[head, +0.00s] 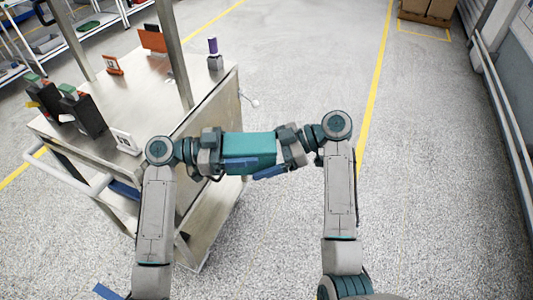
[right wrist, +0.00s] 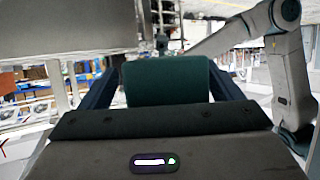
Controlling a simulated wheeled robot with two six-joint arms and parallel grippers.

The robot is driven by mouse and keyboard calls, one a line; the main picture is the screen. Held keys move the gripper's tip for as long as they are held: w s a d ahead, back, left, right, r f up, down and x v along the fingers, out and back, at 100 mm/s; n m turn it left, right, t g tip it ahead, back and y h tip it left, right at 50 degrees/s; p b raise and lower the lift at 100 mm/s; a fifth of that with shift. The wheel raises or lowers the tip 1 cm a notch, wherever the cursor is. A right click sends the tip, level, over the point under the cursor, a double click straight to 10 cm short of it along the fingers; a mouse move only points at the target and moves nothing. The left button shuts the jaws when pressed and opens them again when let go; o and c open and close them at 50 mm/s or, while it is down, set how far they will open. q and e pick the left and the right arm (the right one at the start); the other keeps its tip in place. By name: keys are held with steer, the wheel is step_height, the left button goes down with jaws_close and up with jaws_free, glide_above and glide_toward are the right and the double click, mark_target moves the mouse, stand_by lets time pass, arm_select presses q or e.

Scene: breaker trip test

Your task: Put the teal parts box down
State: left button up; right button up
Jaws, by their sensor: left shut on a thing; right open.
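The teal parts box (head: 252,150) is held in the air between my two arms, beside the right edge of the cart. My left gripper (head: 238,162) is shut on it from the left. My right gripper (head: 272,171) is open at the box's right end. In the right wrist view the box (right wrist: 167,80) sits between the two dark blue fingers, which stand spread on either side. Whether the right fingers touch it I cannot tell.
The cart top (head: 150,95) has bare room in its middle. Black breaker units (head: 82,112) stand at its left, a white sign (head: 126,142) at its near edge, and a purple-topped item (head: 214,53) at the far right corner. Two metal posts rise from it. The floor to the right is clear.

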steer(key=c, duration=1.2)
arm_select(q)
steer(key=o, duration=1.3)
arm_select(e)
steer(key=shift+c, duration=0.3)
